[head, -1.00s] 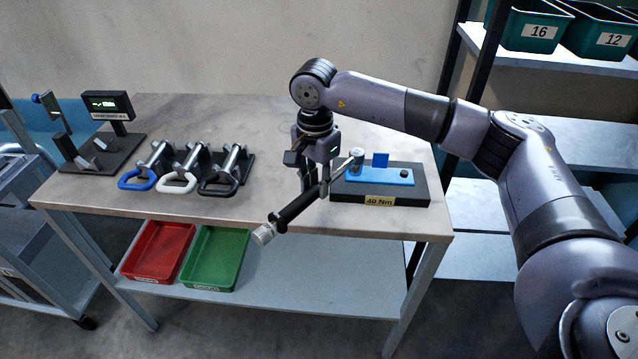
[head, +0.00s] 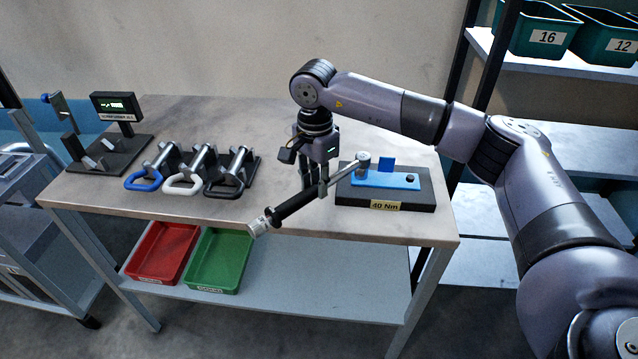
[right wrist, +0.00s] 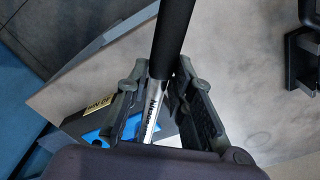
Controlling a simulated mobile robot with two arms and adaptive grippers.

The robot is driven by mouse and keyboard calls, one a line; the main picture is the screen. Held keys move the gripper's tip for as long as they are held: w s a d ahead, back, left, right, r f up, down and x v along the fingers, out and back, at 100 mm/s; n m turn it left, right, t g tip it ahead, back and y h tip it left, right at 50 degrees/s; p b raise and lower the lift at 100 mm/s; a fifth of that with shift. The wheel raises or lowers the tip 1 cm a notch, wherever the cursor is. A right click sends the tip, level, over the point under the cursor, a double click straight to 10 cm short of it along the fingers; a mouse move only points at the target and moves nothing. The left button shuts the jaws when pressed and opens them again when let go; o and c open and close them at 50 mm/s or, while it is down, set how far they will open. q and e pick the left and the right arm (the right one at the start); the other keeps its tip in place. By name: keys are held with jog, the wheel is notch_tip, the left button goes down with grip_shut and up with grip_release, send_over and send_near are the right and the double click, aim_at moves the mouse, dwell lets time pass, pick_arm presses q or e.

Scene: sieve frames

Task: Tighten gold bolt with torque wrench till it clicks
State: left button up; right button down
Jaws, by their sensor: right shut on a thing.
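The torque wrench has a black grip (head: 297,202) and a silver end knob. Its silver head (head: 363,160) sits over the left end of the blue plate (head: 398,180) on the black block labelled 40 Nm. The gold bolt is not visible; the wrench head covers that spot. My right gripper (head: 314,190) is shut on the wrench where the black grip meets the silver shaft. In the right wrist view the fingers close around the wrench shaft (right wrist: 152,105). The handle points front left, over the table's front edge. My left gripper is not in view.
Several wrenches with blue, white and black handles (head: 224,190) rest in a rack on the table (head: 300,225). A small display stand (head: 117,106) is at the far left. Red (head: 162,254) and green (head: 218,262) trays are on the lower shelf. Numbered bins stand at upper right.

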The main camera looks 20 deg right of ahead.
jog(key=shift+w+r, duration=0.15)
jog(key=shift+w, duration=0.15)
jog(key=shift+w+a+m, duration=0.15)
jog(key=shift+w+m, duration=0.25)
jog(key=shift+m, duration=0.2)
jog(key=shift+w, duration=0.1)
dwell(0.4)
jog(key=shift+s+n, duration=0.3)
jog(key=shift+s, duration=0.2)
jog(key=shift+r, duration=0.1)
dwell(0.3)
jog(key=shift+r+p, duration=1.35)
jog(key=shift+r, duration=1.05)
